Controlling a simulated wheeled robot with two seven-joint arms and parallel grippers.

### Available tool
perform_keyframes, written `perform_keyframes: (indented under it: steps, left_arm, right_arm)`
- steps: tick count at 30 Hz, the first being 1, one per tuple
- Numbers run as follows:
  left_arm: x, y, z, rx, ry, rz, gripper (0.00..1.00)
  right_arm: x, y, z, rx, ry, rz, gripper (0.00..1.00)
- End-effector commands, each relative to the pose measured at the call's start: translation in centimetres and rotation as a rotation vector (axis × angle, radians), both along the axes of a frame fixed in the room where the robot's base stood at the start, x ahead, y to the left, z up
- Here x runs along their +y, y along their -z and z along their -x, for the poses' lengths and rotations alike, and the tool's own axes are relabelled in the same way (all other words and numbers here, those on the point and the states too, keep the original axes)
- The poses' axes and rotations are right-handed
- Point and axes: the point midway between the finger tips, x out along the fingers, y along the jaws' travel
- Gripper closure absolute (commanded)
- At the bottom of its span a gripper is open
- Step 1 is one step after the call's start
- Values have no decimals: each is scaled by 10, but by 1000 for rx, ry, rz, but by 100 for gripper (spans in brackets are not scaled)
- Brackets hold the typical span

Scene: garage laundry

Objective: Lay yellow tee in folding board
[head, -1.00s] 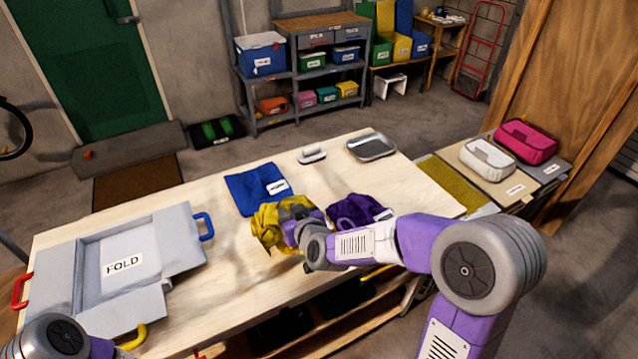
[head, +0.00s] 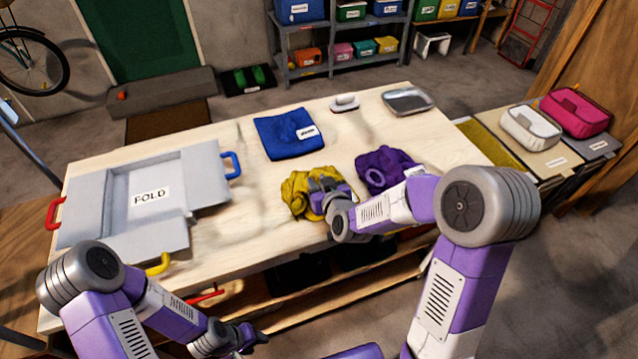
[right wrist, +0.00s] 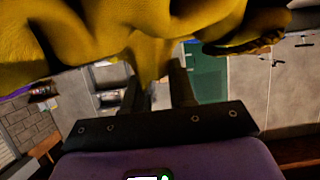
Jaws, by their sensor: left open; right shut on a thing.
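The yellow tee (head: 297,193) is a crumpled bundle at the table's front middle, between the folding board and a purple garment. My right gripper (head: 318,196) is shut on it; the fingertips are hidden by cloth. In the right wrist view the yellow cloth (right wrist: 150,45) spreads above the fingers. I cannot tell whether it touches the table. The grey folding board (head: 205,180) lies at the left of the table, its panel marked FOLD bare, with red, blue and yellow handles. My left gripper (head: 247,338) is open, low in front of the table's front edge.
A folded blue garment (head: 288,138) lies behind the yellow tee. The purple garment (head: 385,170) is close to its right. A white-handled item (head: 345,103) and a metal tray (head: 408,100) sit at the back. Bare table (head: 240,215) separates the board and tee.

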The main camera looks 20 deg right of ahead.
Motion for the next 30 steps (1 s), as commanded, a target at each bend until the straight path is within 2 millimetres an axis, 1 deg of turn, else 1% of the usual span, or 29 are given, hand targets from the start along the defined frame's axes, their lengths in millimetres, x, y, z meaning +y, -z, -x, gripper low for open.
perform_keyframes:
  steps: [4, 5, 9, 17, 21, 23, 26, 30]
  left_arm:
    - [0, 5, 0, 0, 0, 0, 57]
    - [0, 4, 0, 0, 0, 0, 57]
    - [0, 3, 0, 0, 0, 0, 57]
    - [0, 3, 0, 0, 0, 0, 57]
    - [0, -2, 0, 0, 0, 0, 57]
    - [0, -2, 0, 0, 0, 0, 57]
    - [0, -5, 0, 0, 0, 0, 57]
    - [0, -11, 0, 0, 0, 0, 57]
  right_arm:
    - [0, 3, 0, -2, 0, 0, 100]
    - [0, 3, 0, 0, 0, 0, 72]
    - [0, 3, 0, 0, 0, 0, 50]
    - [0, 2, 0, 0, 1, 0, 49]
    - [0, -2, 0, 0, 0, 0, 49]
    - [-1, -5, 7, -1, 1, 1, 49]
    - [-3, -13, 25, -1, 1, 1, 49]
    - [-5, -27, 57, -3, 1, 1, 49]
